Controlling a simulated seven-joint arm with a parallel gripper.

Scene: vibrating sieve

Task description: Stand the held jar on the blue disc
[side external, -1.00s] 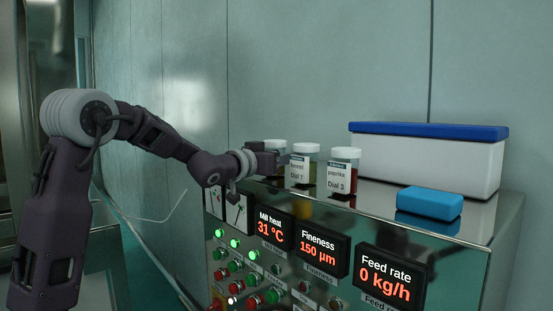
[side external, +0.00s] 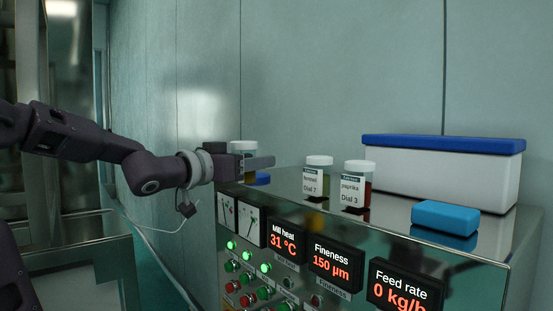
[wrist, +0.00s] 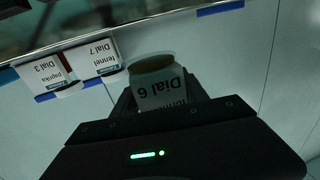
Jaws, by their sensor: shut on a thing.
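A clear jar with a white lid and yellowish contents (side external: 244,147) is held between the fingers of my gripper (side external: 258,162). It looks upright, at the left end of the steel cabinet top. In the wrist view the jar's label (wrist: 163,92) reads "Dial 6", upside down. The blue disc (side external: 263,179) shows in part on the cabinet top, just below and right of the jar. My fingers hide part of the jar and its base, so I cannot tell whether it touches the disc.
The fennel jar (side external: 317,178) and paprika jar (side external: 356,185) stand to the right on the cabinet top (side external: 398,210). A white box with blue lid (side external: 440,170) is behind them, and a blue block (side external: 444,217) near the front edge. Displays and buttons cover the front.

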